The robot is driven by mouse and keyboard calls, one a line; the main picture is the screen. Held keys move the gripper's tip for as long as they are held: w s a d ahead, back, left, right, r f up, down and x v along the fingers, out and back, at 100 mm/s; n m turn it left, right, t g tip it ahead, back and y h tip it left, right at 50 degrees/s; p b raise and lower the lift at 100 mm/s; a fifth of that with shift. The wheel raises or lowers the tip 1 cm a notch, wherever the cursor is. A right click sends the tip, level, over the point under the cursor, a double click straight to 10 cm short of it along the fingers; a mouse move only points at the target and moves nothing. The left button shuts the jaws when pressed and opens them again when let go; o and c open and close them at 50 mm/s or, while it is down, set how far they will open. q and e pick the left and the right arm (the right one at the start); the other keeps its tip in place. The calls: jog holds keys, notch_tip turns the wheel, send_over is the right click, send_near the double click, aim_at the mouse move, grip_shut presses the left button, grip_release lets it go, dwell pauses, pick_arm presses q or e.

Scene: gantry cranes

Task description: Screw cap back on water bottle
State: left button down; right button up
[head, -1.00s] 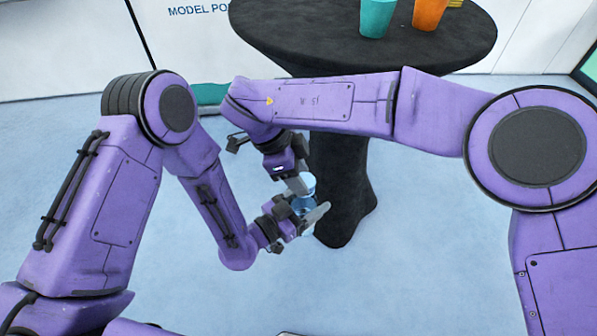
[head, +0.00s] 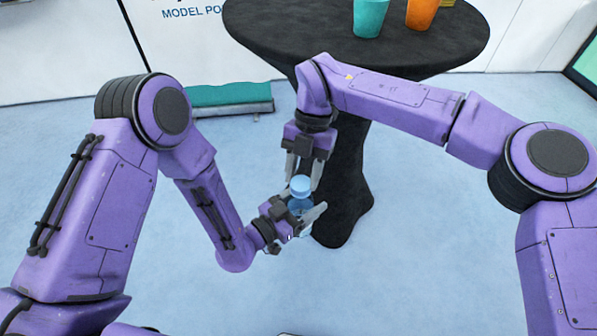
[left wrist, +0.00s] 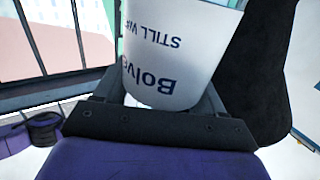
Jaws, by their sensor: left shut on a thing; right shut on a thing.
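The water bottle (head: 304,231) is a clear blue bottle held upright in front of the table's draped column. My left gripper (head: 303,208) is shut around its upper body, coming from the lower left. In the left wrist view the bottle's white label (left wrist: 170,55) with dark blue lettering fills the space between the fingers. A light blue cap (head: 300,187) sits at the top of the bottle. My right gripper (head: 303,177) points down from above, its fingers on both sides of the cap and shut on it. The threads are hidden, so how tight the cap sits cannot be told.
A round black-draped table (head: 300,40) stands behind, with a teal cup (head: 370,17) and an orange cup (head: 420,13) on it. A low teal-topped bench (head: 230,97) is by the wall. The floor around my grippers is clear.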

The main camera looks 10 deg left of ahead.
jog(key=m, duration=0.1)
jog(key=m+y, duration=0.1)
jog(key=m, duration=0.2)
jog(key=shift+d+m+t+y, duration=0.3)
jog(key=shift+m+t, duration=0.1)
jog(key=m, duration=0.2)
jog(key=m+t+y, duration=0.1)
jog(key=m, duration=0.1)
jog(key=shift+s+d+m, duration=0.2)
jog(key=shift+m, duration=0.1)
jog(key=m, duration=0.1)
jog(key=m+t, duration=0.1)
jog(key=m, duration=0.1)
jog(key=m+t, duration=0.1)
jog(key=shift+s+y, duration=0.25)
jog(key=shift+y, duration=0.15)
jog(key=m, duration=0.2)
jog(key=m+t, duration=0.1)
jog(key=m, duration=0.1)
jog(key=m+t, duration=0.1)
jog(key=m, duration=0.1)
jog(key=shift+s, duration=0.3)
jog(key=o, duration=1.1)
